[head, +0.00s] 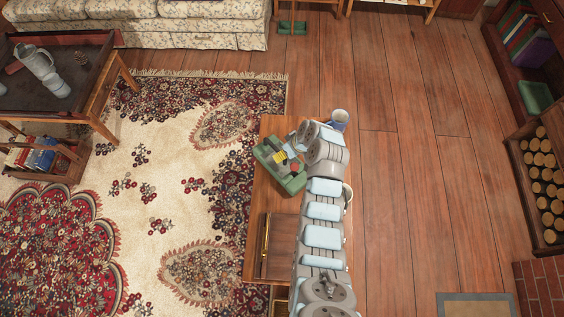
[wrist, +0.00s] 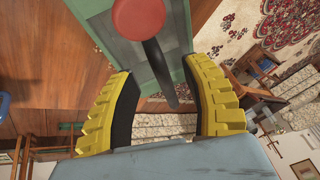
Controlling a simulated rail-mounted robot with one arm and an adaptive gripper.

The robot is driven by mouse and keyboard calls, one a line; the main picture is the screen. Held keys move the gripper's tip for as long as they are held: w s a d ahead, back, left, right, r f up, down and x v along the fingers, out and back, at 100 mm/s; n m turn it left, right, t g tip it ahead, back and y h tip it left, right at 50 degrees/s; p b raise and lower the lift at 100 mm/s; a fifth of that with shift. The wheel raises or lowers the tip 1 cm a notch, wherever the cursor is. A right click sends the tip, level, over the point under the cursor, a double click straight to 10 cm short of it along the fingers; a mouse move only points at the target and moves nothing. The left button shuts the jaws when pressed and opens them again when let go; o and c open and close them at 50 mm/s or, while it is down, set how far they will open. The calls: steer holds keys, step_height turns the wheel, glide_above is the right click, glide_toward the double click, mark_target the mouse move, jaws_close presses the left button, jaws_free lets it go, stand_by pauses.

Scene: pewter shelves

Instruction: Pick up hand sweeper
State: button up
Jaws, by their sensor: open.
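A small object with a round red end (wrist: 138,18) and a dark handle (wrist: 160,75) shows in the wrist view, and I take it to be the hand sweeper. It lies over a green tray (wrist: 120,45). My gripper (wrist: 165,110) is open, with its yellow fingers on either side of the dark handle. I cannot tell whether either finger touches it. In the head view the green tray (head: 293,186) is on a wooden table, with my gripper (head: 284,157) over it. The arm hides part of the tray and table there.
The wooden table (head: 257,215) also bears a blue-grey cup (head: 339,117) at its far end, close to the arm. A patterned rug (head: 180,150) lies left; bare floor (head: 400,200) is open to the right.

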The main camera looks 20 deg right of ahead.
steer(key=shift+x, duration=1.2)
jaws_close()
